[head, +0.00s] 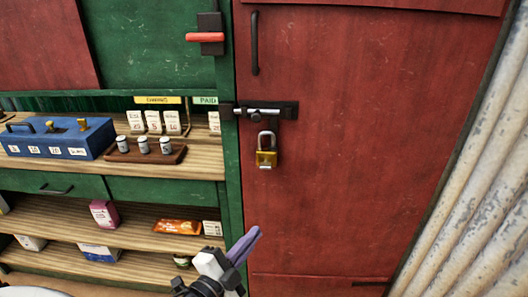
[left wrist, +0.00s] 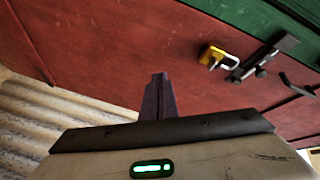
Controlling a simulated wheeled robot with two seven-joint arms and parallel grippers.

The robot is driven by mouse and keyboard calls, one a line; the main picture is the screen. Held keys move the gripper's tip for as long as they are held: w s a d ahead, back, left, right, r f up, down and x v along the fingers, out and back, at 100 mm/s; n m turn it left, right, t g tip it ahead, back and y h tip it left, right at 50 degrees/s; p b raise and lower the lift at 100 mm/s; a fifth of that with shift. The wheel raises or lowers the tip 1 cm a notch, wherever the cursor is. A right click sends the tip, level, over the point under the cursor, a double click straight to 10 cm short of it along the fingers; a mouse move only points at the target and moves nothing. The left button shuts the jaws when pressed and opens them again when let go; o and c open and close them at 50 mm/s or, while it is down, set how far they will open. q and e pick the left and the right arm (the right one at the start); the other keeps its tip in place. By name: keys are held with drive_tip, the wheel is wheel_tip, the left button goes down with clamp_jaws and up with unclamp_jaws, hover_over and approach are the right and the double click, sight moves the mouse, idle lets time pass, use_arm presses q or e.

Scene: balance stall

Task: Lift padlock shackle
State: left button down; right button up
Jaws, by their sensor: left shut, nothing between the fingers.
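A brass padlock (head: 266,158) with a grey shackle (head: 266,138) hangs on the red door (head: 370,150), just below a dark sliding bolt (head: 262,111). The padlock also shows in the left wrist view (left wrist: 212,56), beside the bolt (left wrist: 264,62). My left gripper (head: 250,240) is in the lower middle of the head view, below the padlock and apart from it. Its purple fingers (left wrist: 158,98) are together with nothing between them. My right gripper is in neither view.
A black handle (head: 255,44) is above the bolt. A red lever (head: 205,37) sits on the green frame. Left are shelves with a blue box (head: 60,138), a wooden rack of weights (head: 145,152) and an orange packet (head: 177,226). A corrugated wall (head: 470,190) stands at right.

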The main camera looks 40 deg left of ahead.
sight(273, 135)
use_arm(q)
drive_tip(key=w+a+r+m+t+h, duration=0.1)
drive_tip(key=a+r+m+t+h, duration=0.1)
drive_tip(key=r+m, duration=0.9)
drive_tip(key=a+m+t+b, duration=0.1)
drive_tip(key=t, duration=0.1)
drive_tip(key=shift+w+a+r+t, duration=0.15)
drive_tip(key=shift+w+r+t, duration=0.05)
drive_tip(key=shift+t, duration=0.1)
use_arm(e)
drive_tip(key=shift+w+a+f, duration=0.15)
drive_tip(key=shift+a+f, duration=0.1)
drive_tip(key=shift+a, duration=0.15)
